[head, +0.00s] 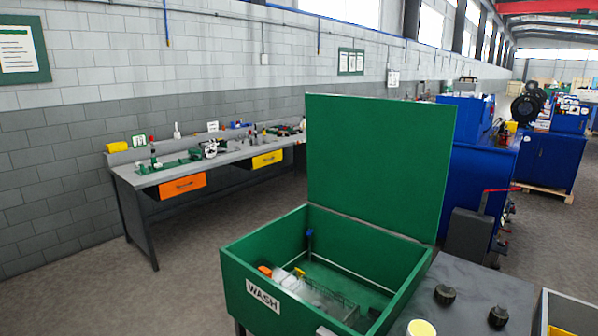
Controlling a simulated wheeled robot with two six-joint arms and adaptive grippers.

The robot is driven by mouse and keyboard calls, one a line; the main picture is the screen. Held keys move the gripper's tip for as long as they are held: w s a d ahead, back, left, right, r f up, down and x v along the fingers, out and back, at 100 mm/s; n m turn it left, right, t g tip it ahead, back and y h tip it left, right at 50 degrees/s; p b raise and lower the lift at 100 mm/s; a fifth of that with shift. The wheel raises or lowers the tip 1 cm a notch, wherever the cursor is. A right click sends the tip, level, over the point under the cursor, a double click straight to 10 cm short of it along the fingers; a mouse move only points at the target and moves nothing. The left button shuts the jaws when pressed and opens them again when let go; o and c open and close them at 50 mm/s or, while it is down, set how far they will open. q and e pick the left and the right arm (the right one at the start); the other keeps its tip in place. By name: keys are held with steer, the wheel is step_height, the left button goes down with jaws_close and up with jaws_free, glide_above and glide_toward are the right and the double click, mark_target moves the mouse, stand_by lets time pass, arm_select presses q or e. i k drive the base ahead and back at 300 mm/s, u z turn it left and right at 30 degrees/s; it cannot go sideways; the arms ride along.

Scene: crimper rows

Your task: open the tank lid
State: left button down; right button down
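The green wash tank (240,276) stands in the lower middle of the head view, with a WASH label on its front wall. Its flat green lid (378,160) stands raised, nearly upright, along the tank's back edge. The tank's inside is open to view. It holds a wire basket (335,300), an orange-tipped item (265,270), a yellow item (299,271) and a blue-topped item (309,233) at the back corner. Neither of my grippers shows in the head view.
A grey top (480,290) with black knobs adjoins the tank on the right. A workbench (150,178) with orange and yellow drawers lines the wall at the back left. Blue machines (480,165) stand at the right. The floor left of the tank is clear.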

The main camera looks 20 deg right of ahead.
mark_target(384, 163)
steer(key=u, duration=0.45)
steer(key=i, duration=6.2)
steer(key=z, duration=4.85)
steer(key=i, duration=1.65)
